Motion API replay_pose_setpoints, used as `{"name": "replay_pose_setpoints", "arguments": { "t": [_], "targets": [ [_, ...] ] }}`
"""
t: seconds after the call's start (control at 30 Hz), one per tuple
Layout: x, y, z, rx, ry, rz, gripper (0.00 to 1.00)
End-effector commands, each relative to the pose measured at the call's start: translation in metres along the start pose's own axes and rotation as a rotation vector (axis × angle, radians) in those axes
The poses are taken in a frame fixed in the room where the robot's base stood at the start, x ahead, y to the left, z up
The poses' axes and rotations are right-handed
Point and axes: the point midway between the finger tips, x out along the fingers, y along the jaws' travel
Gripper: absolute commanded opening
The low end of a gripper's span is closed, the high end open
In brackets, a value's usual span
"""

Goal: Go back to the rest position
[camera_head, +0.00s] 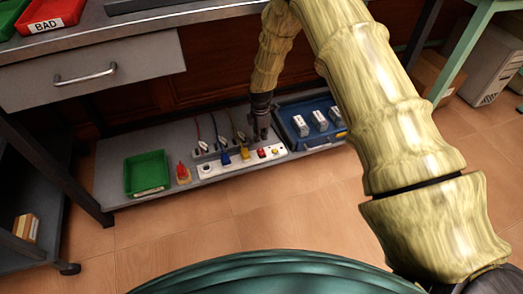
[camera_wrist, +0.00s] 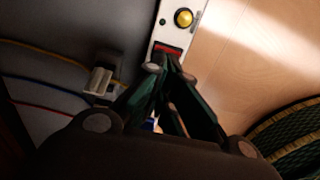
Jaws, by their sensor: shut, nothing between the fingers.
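My gripper (camera_head: 262,132) hangs at the end of my arm, low over the bench's lower shelf, beside the white panel strip (camera_head: 208,171). In the wrist view, the dark green fingers of my gripper (camera_wrist: 163,66) are shut with their tips together and nothing held. The tips appear over the end of the white strip (camera_wrist: 200,6), close to a red switch (camera_wrist: 167,47) and a yellow round button (camera_wrist: 184,17). I cannot tell whether the tips touch the strip. The fingers hide part of the strip.
A green tray (camera_head: 146,170) and a red object (camera_head: 183,173) are on the lower shelf at left. A blue case (camera_head: 288,118) with white blocks is right of my gripper. Thin cables (camera_head: 215,128) rise behind the strip. The bench drawer (camera_head: 130,75) is above; tiled floor (camera_head: 270,215) in front is clear.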

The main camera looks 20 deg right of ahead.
Motion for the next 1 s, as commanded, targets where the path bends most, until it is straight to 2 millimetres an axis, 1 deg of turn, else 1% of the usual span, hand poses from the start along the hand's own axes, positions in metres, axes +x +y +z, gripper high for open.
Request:
{"name": "replay_pose_setpoints", "arguments": {
  "t": [0.03,0.5,0.57,0.63,0.67,0.77,0.8,0.87,0.9,0.97,1.0],
  "targets": [
    [-0.002,0.000,0.000,0.000,0.000,0.000,0.00],
    [-0.001,0.000,0.000,0.002,0.001,0.000,0.00],
    [0.001,-0.004,0.000,0.010,0.001,-0.002,0.00],
    [0.008,-0.012,-0.001,0.037,0.004,-0.003,0.00],
    [0.012,-0.018,-0.002,0.057,0.005,-0.004,0.00],
    [0.033,-0.050,-0.005,0.158,0.013,-0.010,0.00],
    [0.044,-0.068,-0.007,0.215,0.017,-0.012,0.00],
    [0.059,-0.097,-0.009,0.313,0.022,-0.014,0.00],
    [0.068,-0.118,-0.011,0.381,0.025,-0.015,0.00],
    [0.081,-0.149,-0.013,0.485,0.029,-0.018,0.00],
    [0.087,-0.170,-0.014,0.555,0.031,-0.019,0.00]
  ]
}}
